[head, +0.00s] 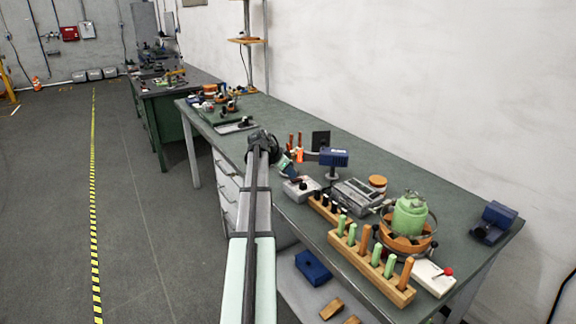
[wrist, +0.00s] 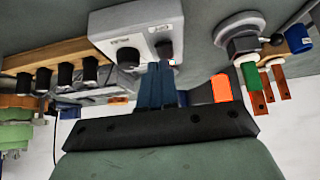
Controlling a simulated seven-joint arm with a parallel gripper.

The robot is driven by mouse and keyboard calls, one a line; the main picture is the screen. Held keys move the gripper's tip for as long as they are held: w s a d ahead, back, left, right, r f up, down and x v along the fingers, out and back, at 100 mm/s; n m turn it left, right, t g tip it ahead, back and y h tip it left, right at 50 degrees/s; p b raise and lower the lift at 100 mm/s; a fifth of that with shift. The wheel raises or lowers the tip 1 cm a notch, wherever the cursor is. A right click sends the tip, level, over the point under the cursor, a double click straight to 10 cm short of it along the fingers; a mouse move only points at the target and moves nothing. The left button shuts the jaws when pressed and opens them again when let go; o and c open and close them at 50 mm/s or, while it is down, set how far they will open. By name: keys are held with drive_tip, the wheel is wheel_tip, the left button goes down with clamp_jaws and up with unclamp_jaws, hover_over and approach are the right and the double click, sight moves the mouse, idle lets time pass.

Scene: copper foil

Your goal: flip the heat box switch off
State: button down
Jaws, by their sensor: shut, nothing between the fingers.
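The heat box is most likely the pale box (wrist: 138,32) with two dark knobs in the wrist view. It also shows as a small light-grey box (head: 301,188) on the bench in the head view. A small switch with a red glow (wrist: 172,62) sits at the box's edge by the right knob. My gripper (wrist: 160,66) is shut and empty, its blue fingers together, with the tips just beside the switch. I cannot tell whether they touch it. In the head view my gripper (head: 287,168) is small, just behind the box.
A wooden rack with black-topped pegs (wrist: 70,62) stands left of the box in the wrist view. An orange block (wrist: 222,88) and a round grey holder (wrist: 240,32) are to the right. In the head view a wooden rack of green and orange handles (head: 372,262) lines the front edge.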

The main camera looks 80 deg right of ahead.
drive_tip(key=shift+f, duration=0.75)
drive_tip(key=shift+w+a+f, duration=0.1)
drive_tip(key=shift+w+a+f+g+h, duration=0.15)
drive_tip(key=shift+f+g+h, duration=0.25)
drive_tip(key=shift+f, duration=0.15)
drive_tip(key=shift+r, duration=0.15)
drive_tip(key=shift+r, duration=0.7)
